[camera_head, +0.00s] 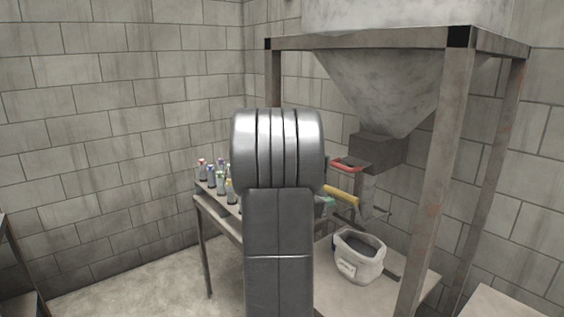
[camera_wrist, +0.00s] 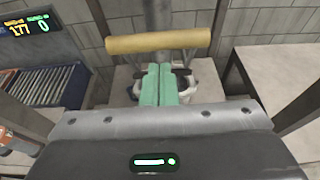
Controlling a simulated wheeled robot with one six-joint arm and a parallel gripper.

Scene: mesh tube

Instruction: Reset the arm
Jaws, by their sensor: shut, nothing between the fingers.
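My arm stands upright in the middle of the head view and hides much of the scene behind it. My gripper shows in the wrist view as two teal fingers (camera_wrist: 155,86), pressed together and empty. A small teal part of my gripper (camera_head: 326,201) shows beside my arm in the head view. A yellow handle (camera_wrist: 158,42) lies across the wrist view just past the fingertips; I cannot tell whether they touch. The yellow handle (camera_head: 341,196) also shows to the right of my arm in the head view.
A large hopper (camera_head: 385,90) stands on a metal frame at the right, with a red handle (camera_head: 347,164) at its outlet. An open white bag (camera_head: 358,268) sits below. Several small bottles (camera_head: 220,183) stand on a table at the left. The floor at left is clear.

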